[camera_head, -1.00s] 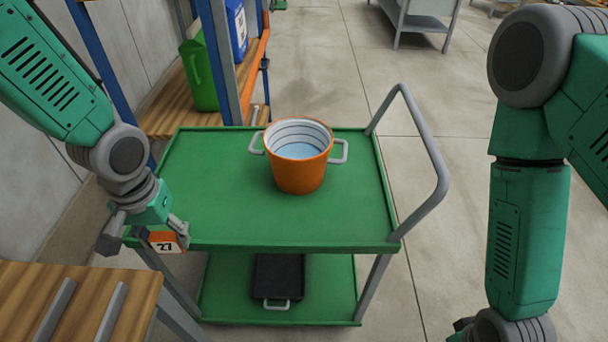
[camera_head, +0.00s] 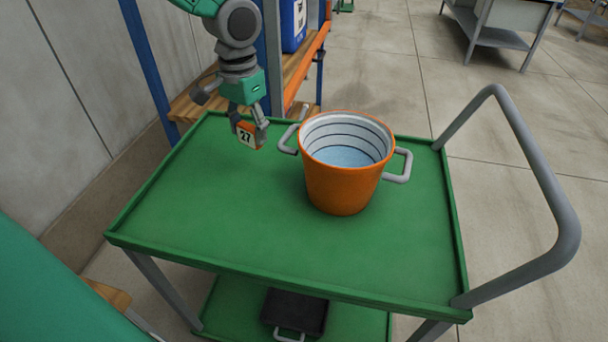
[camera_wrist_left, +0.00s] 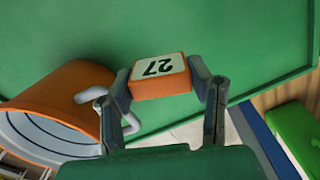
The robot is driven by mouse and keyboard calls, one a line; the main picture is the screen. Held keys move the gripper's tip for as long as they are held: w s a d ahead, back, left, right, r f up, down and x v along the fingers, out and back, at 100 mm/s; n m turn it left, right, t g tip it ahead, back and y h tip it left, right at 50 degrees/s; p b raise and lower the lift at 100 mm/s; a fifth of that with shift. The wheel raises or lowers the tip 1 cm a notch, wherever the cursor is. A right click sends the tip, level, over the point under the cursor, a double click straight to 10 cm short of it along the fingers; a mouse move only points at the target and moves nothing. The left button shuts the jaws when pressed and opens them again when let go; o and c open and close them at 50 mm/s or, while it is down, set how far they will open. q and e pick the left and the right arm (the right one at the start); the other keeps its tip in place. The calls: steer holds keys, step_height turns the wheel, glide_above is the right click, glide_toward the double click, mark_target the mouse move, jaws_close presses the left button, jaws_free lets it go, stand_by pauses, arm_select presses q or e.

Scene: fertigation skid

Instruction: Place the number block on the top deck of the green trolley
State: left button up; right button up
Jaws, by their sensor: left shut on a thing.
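The number block (camera_head: 247,136) is orange with a white face marked 27. My left gripper (camera_head: 249,132) is shut on it, above the far left part of the trolley's top deck. In the left wrist view the block (camera_wrist_left: 160,78) sits between the two fingers (camera_wrist_left: 162,92), with green deck behind it. The green trolley's top deck (camera_head: 215,220) has a low raised rim. I cannot tell the exact gap between block and deck. My right gripper is not in view.
An orange pot (camera_head: 345,187) with grey handles stands on the deck, just right of the block. The deck's left and front areas are clear. A grey push handle (camera_head: 545,190) rises at the right. A black tray (camera_head: 295,312) lies on the lower shelf.

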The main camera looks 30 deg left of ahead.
arm_select(q)
steer(key=b, duration=0.1)
glide_above(256, 178)
step_height(256, 178, down, 6)
steer(key=shift+w+f, duration=0.1)
step_height(256, 178, down, 3)
steer(key=shift+a+r+b, duration=0.1)
steer(key=shift+b, duration=0.5)
steer(key=shift+f, duration=0.45)
steer(key=shift+c, duration=0.5)
steer(key=shift+r, duration=0.1)
steer(key=o, duration=1.1)
steer(key=shift+o, duration=0.2)
